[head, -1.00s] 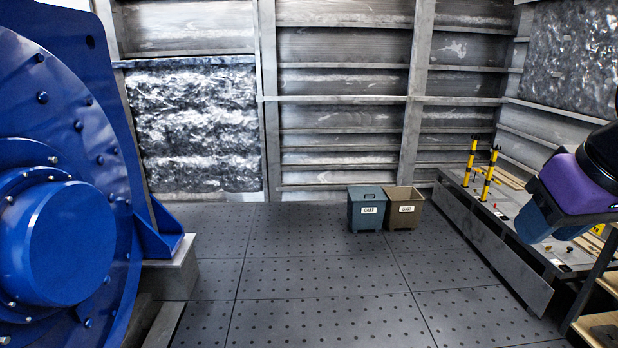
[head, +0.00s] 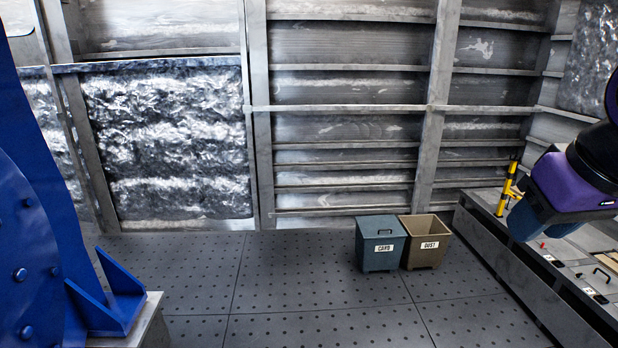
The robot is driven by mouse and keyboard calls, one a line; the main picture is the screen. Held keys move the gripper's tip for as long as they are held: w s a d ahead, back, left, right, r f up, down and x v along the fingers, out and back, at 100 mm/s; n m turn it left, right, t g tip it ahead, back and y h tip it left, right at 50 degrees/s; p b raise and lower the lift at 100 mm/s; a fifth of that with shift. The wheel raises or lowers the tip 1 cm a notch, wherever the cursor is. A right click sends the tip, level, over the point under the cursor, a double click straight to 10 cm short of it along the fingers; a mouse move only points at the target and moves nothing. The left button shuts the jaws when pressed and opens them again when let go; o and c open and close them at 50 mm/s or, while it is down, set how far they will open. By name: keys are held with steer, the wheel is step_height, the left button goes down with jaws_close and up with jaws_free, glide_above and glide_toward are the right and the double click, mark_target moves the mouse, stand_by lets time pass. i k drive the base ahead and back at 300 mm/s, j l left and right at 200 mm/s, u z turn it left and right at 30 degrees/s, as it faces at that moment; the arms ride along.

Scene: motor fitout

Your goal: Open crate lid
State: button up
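A blue-grey crate (head: 381,247) labelled "CARD" stands on the floor against the back wall, right of centre in the head view. My arm shows at the right edge as a purple and blue link, some way to the right of the crate and nearer to me. My gripper's fingers cannot be made out in the head view.
A tan open bin (head: 426,247) labelled "DUST" stands right beside the crate. A low metal bench (head: 530,262) with yellow posts runs along the right. A big blue motor (head: 40,220) fills the left. The floor (head: 290,275) before the crate is clear.

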mark_target(380, 226)
steer(key=i, duration=1)
steer(key=i+z, duration=0.1)
steer(key=i, duration=0.9)
steer(key=i+j, duration=0.2)
steer(key=i, duration=0.75)
steer(key=i+j+z, duration=0.1)
steer(key=i, duration=0.9)
